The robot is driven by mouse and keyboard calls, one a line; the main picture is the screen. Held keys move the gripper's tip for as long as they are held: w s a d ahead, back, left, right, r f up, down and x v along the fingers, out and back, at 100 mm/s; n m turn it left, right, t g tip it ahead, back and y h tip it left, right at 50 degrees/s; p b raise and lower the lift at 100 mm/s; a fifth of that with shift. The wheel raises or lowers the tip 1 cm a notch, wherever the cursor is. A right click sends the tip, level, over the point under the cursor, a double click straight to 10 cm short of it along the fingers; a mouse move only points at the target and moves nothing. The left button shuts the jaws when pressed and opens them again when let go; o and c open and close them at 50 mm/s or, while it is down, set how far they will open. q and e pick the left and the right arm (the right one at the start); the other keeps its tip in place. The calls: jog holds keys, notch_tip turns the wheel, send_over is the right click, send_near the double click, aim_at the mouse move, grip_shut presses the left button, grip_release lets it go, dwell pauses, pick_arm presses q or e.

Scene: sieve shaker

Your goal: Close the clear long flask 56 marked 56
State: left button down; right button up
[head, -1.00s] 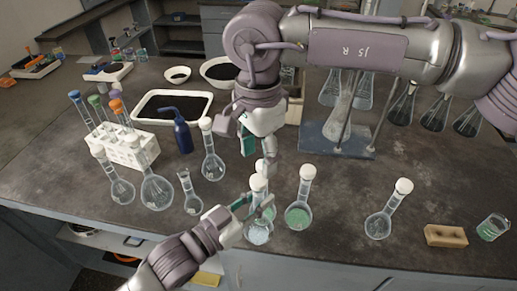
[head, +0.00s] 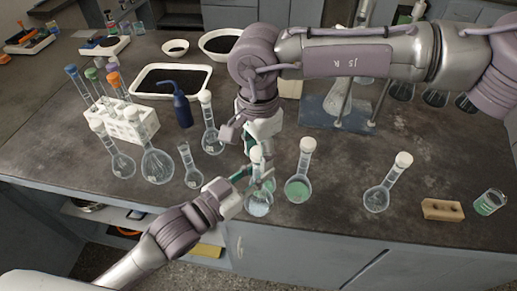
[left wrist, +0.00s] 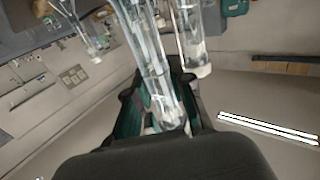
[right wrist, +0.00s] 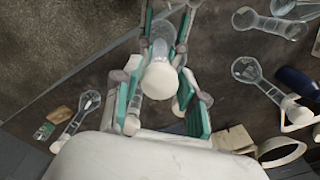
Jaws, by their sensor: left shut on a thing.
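The clear long flask (head: 259,208), with pale bluish contents, stands on the bench near the front edge. Its marking is too small to read. My left gripper (head: 246,186) is shut on its neck; the neck also shows in the left wrist view (left wrist: 150,60). A white stopper (head: 257,153) is at the top of the neck; whether it is fully seated I cannot tell. In the right wrist view the stopper (right wrist: 160,80) lies between the spread fingers of my right gripper (right wrist: 162,108), with gaps beside it. My right gripper (head: 256,140) is open, just above the flask.
A stoppered flask with green contents (head: 298,188) stands close to the right. Another stoppered flask (head: 377,198), a tan block (head: 442,209) and a beaker (head: 489,203) are farther right. Several flasks, a white rack (head: 128,122) and a blue wash bottle (head: 182,108) stand left.

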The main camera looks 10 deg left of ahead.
grip_shut()
jog(key=m, duration=1.1)
jog(key=shift+m, duration=0.4)
jog(key=shift+o, duration=2.3)
grip_release()
jog(key=shift+r, duration=2.25)
jog(key=shift+c, duration=0.3)
